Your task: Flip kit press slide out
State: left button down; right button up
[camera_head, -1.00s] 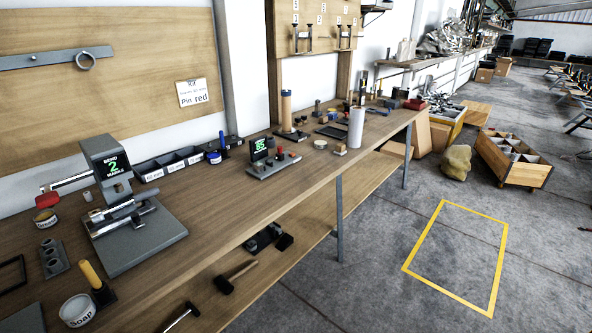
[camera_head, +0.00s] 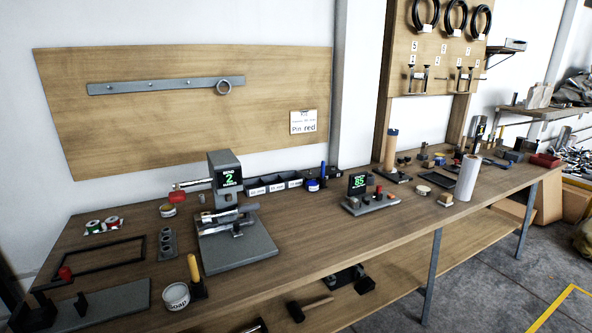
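A grey press (camera_head: 225,170) stands on the workbench, with a screen that reads "2" in green and a lever ending in a red knob (camera_head: 177,197) on its left. A metal slide with bars (camera_head: 228,220) lies on the press's grey base plate (camera_head: 243,252). I cannot tell how far the slide is out. A kit card (camera_head: 304,122) on the wooden wall board says "Kit" and "Pin red". Neither of my grippers is in view.
The workbench (camera_head: 325,237) holds a row of labelled bins (camera_head: 273,185), a small device reading "85" (camera_head: 358,184), a soap tin (camera_head: 176,295), a black frame (camera_head: 98,259) and a white roll (camera_head: 468,178). A hammer (camera_head: 308,307) lies on the lower shelf. Grey floor is open at the right.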

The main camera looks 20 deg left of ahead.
aim_at(226, 221)
jog(key=u, duration=1.25)
jog(key=i+l+z, duration=0.2)
jog(key=i+l, duration=0.85)
jog(key=i, duration=0.15)
